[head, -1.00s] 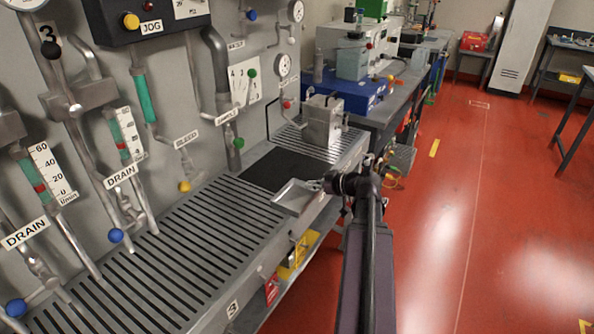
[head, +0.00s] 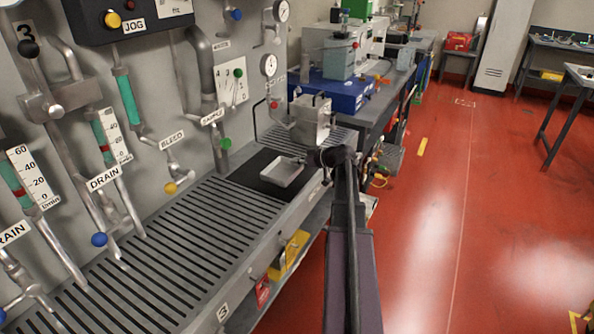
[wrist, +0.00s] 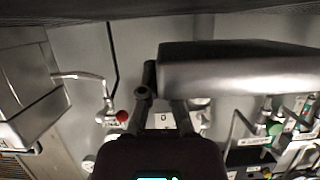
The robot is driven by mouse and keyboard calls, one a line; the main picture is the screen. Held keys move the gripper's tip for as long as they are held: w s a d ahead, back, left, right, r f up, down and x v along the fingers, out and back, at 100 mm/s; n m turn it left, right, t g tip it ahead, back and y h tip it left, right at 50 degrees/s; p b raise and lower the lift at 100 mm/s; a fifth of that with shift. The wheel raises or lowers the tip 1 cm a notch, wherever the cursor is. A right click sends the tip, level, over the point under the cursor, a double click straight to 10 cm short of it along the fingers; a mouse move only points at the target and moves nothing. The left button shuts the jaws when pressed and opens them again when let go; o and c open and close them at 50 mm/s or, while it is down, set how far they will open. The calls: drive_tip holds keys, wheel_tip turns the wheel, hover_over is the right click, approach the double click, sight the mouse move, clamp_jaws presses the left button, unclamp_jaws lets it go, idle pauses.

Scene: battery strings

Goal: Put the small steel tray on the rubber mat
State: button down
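The small steel tray (head: 283,173) is a shallow, light grey rectangular dish. In the head view it lies over the black rubber mat (head: 243,173) on the bench, covering part of it. My gripper (head: 312,159) is shut on the tray's far right edge. In the wrist view the tray (wrist: 240,70) appears edge-on, with my gripper's fingers (wrist: 150,78) at its left end. There a gap shows between the tray and a dark band along the top, so the tray seems held just off the mat.
A steel box fixture (head: 311,120) stands just behind the mat, and it also shows in the wrist view (wrist: 28,90). A slotted grille (head: 180,245) fills the bench in front. Pipes, valves and a green knob (head: 225,143) line the wall on the left.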

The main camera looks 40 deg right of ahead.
idle(0.4)
drive_tip(key=shift+f+b, duration=1.75)
drive_tip(key=shift+f, duration=0.2)
drive_tip(key=c, duration=0.8)
unclamp_jaws()
drive_tip(key=shift+r, duration=0.1)
drive_tip(key=shift+r, duration=0.1)
drive_tip(key=shift+s+d+r+p, duration=0.25)
drive_tip(key=shift+s+r+p, duration=0.1)
drive_tip(key=shift+s, duration=0.1)
drive_tip(key=p+v, duration=0.4)
drive_tip(key=v, duration=0.6)
drive_tip(key=shift+s, duration=0.35)
drive_tip(key=shift+d+r, duration=0.1)
drive_tip(key=shift+d, duration=0.05)
